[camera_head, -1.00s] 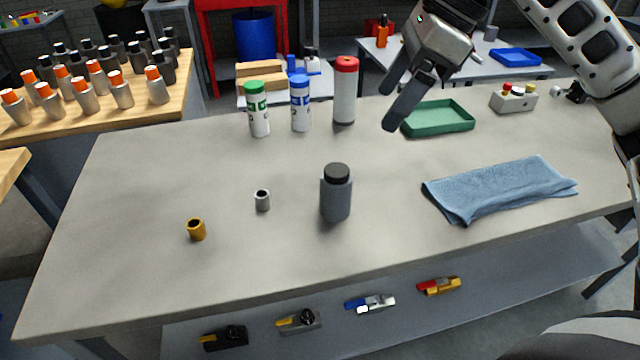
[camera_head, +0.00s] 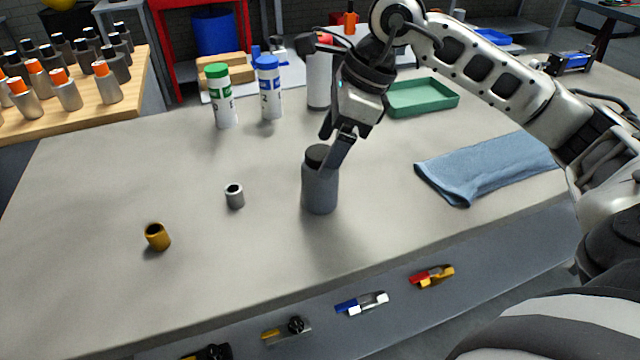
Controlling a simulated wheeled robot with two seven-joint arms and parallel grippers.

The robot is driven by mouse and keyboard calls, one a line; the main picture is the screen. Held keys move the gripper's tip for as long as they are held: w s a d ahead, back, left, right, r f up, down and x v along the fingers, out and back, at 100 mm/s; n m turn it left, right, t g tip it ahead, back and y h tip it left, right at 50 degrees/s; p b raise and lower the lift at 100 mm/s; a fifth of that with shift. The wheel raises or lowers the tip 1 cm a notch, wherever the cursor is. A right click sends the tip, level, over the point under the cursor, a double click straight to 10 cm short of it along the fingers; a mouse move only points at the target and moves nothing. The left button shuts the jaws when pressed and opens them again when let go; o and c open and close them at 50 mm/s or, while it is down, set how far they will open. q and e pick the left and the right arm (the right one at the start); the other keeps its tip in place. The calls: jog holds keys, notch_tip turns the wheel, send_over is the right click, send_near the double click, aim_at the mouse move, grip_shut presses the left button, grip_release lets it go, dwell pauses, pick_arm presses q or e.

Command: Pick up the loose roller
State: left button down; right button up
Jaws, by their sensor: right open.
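A grey cylinder with a black top (camera_head: 319,190), which looks like the loose roller, stands upright near the middle of the grey table (camera_head: 90,270). My right gripper (camera_head: 332,146) is open, just above and behind its black top. One finger crosses in front of the top's right edge; the other is by the far side. I cannot tell whether either touches it. My left gripper is not in view.
A silver bushing (camera_head: 234,196) and a brass bushing (camera_head: 157,237) stand to the left. Green-capped (camera_head: 220,97) and blue-capped (camera_head: 269,90) canisters stand behind, near a green tray (camera_head: 422,97). A blue cloth (camera_head: 485,170) lies right. The left front tabletop is free.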

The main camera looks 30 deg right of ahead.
aim_at(316, 171)
jog(key=shift+x, duration=3.15)
jog(key=shift+s, duration=0.2)
jog(key=c, duration=1.2)
jog(key=shift+r, duration=0.1)
jog(key=shift+c, duration=1.2)
